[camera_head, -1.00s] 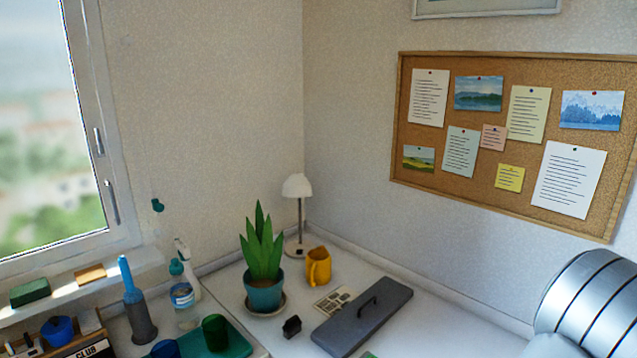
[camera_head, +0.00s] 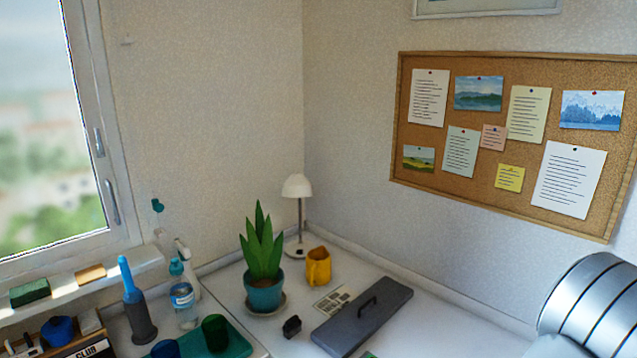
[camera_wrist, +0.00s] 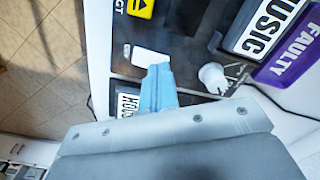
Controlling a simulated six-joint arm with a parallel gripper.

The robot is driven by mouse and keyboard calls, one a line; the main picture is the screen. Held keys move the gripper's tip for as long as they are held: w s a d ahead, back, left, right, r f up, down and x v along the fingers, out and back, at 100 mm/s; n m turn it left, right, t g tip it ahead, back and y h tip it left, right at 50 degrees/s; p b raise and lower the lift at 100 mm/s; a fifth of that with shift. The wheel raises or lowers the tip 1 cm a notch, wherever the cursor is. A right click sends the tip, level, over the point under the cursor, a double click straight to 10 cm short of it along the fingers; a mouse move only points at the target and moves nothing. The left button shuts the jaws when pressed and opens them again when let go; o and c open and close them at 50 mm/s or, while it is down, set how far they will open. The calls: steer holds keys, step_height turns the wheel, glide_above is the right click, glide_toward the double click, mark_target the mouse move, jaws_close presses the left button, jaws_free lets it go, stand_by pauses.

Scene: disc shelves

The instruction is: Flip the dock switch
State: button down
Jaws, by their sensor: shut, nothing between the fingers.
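In the wrist view my gripper (camera_wrist: 160,72) shows as light blue fingers pressed together and empty. Its tips are over a dark panel (camera_wrist: 185,50), by the lower edge of a small white block (camera_wrist: 151,58). Whether they touch the block is unclear. A white round knob-like part (camera_wrist: 213,76) stands right of the fingers. I cannot tell for certain which of these is the dock switch. My gripper body hides the lower part of this view. Neither my gripper nor the panel can be made out in the head view.
Labels reading MUSIC (camera_wrist: 262,28) and FAULTY (camera_wrist: 291,50) lie at the panel's right. A partly hidden label (camera_wrist: 126,103) is left of the fingers. In the head view, a potted plant (camera_head: 263,290), yellow mug (camera_head: 318,268) and grey handled lid (camera_head: 362,315) occupy the table.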

steer(key=shift+f, duration=0.5)
steer(key=shift+r, duration=3.5)
steer(key=shift+f, duration=3.5)
steer(key=shift+r, duration=0.15)
